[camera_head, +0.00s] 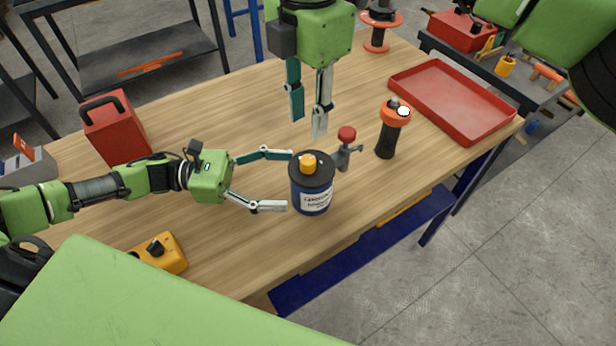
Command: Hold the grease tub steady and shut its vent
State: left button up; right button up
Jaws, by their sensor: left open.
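The grease tub (311,197) is a dark blue cylinder with a black lid and a white label, standing upright on the wooden table. An orange cap, its vent (308,164), sits on the lid; whether it is open or shut I cannot tell. My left gripper (288,181) is open, its two fingers reaching from the left toward the tub's left side, with the fingertips close to it. Whether they touch it I cannot tell. My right gripper (307,128) points down above and behind the tub, its fingers apart with nothing between them.
An orange-and-black tool (389,135) stands farther right, before a red tray (440,97). A red can (117,128) and a yellow box (165,253) are at the left. The table's front edge (330,240) is near the tub.

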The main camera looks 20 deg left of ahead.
aim_at(309, 181)
pick_arm(q)
jog(key=x, duration=0.6)
jog(key=c, duration=1.8)
jog(key=shift+c, duration=0.2)
pick_arm(e)
jog(key=shift+o, duration=1.3)
notch_tip(309, 181, down, 10)
jog(key=n, duration=0.9)
jog(key=shift+w, duration=0.1)
